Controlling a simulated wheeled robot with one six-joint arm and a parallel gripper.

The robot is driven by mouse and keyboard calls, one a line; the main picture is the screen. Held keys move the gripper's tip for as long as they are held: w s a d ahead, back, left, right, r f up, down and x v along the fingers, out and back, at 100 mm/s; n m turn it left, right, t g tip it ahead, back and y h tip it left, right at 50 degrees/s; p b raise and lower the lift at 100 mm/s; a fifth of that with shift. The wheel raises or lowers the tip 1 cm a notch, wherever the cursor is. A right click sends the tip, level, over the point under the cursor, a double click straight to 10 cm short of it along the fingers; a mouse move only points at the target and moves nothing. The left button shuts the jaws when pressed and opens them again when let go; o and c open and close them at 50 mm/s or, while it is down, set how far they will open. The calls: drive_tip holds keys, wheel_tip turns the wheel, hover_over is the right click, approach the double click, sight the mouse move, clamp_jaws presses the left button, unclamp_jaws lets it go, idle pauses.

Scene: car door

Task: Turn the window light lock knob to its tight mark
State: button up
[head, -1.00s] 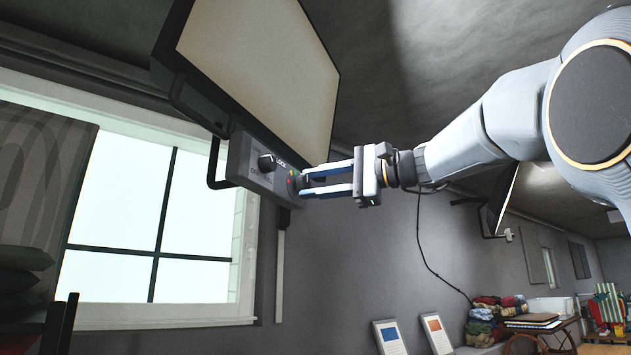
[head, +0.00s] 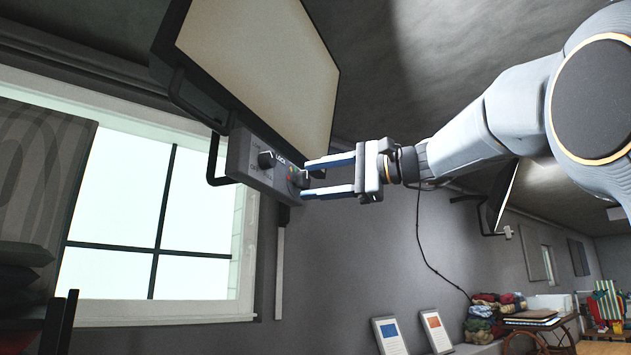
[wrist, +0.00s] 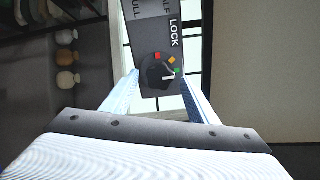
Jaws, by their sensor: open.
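A grey control box (head: 250,170) hangs under the lit window panel. Its lock knob (wrist: 155,72) is dark and round with a white pointer line. In the wrist view it sits beside the LOCK lettering, with red, orange and green marks on one side. The white line points right, close to the green mark (wrist: 178,70). My gripper (head: 304,180) is open, its two blue-white fingers at the box's right end. In the wrist view the fingers (wrist: 158,82) stand on either side of the knob, with gaps. The head view hardly shows the knob behind the fingers.
The light panel (head: 262,70) is just above, and a black bar handle (head: 213,165) is at the box's left. A bright window (head: 150,220) lies behind. The space below the gripper is clear.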

drive_tip(key=b+v, duration=0.2)
drive_tip(key=v, duration=0.5)
drive_tip(key=shift+d+b, duration=0.2)
drive_tip(key=shift+b, duration=0.1)
drive_tip(key=shift+f, duration=0.1)
drive_tip(key=w+d+f+m+h, duration=0.1)
drive_tip(key=w+f+h, duration=0.15)
drive_tip(key=f, duration=0.75)
drive_tip(key=w+f+m+h, duration=0.15)
drive_tip(key=w+f, duration=0.25)
drive_tip(key=f, duration=0.6)
wheel_tip(320, 180, down, 23)
drive_tip(key=s+d+n+g+h, duration=0.1)
drive_tip(key=s+d+g+h, duration=0.15)
drive_tip(key=h, duration=0.25)
drive_tip(key=s+d+f+n+g+h, duration=0.1)
drive_tip(key=s+d+f+n+h, duration=0.1)
drive_tip(key=s+f, duration=0.5)
drive_tip(key=s+d+f+n+g+h, duration=0.1)
drive_tip(key=s+f+n, duration=0.3)
drive_tip(key=s+f, duration=0.4)
drive_tip(key=s+d+f+n+g+h, duration=0.2)
drive_tip(key=s+f, duration=0.6)
drive_tip(key=f, duration=0.8)
drive_tip(key=shift+d+f+n+h, duration=0.3)
drive_tip(key=shift+d+n+h, duration=0.05)
drive_tip(key=shift+n+h, duration=0.65)
